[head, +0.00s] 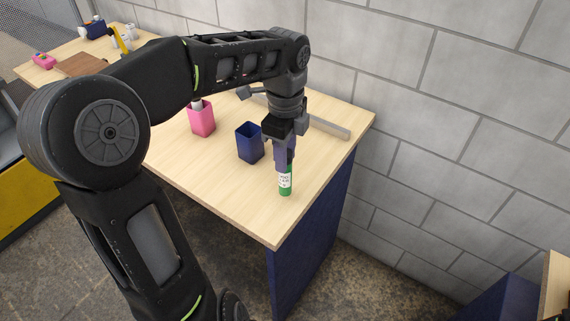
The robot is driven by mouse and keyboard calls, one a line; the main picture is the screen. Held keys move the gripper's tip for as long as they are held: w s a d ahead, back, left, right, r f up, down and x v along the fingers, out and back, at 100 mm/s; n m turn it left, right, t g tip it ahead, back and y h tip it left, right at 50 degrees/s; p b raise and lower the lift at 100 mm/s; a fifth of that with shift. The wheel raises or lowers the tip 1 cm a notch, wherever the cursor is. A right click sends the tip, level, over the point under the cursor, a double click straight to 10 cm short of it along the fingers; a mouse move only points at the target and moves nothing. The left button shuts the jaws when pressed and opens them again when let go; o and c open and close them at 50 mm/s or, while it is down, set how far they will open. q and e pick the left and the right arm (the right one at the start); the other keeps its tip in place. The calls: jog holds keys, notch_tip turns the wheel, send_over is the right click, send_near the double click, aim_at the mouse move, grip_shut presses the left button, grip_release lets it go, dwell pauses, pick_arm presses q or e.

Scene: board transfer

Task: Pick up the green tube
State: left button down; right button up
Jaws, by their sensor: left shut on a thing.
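The green tube (285,187) has a white label with dark print and stands upright near the front right corner of the wooden table. My left gripper (285,162) points straight down from above and is shut on the upper part of the tube, which its fingers hide. I cannot tell whether the tube's bottom touches the table. My right gripper does not show.
A dark blue open box (249,144) stands just left of the gripper. A pink box (201,120) with a whitish item in it stands farther left. A grey bar (329,128) lies behind on the wooden table (225,184). A block wall (450,120) rises behind.

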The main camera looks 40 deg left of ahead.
pick_arm(q)
notch_tip(320, 180, up, 7)
jog(key=shift+r+p, duration=0.1)
jog(key=shift+p, duration=0.75)
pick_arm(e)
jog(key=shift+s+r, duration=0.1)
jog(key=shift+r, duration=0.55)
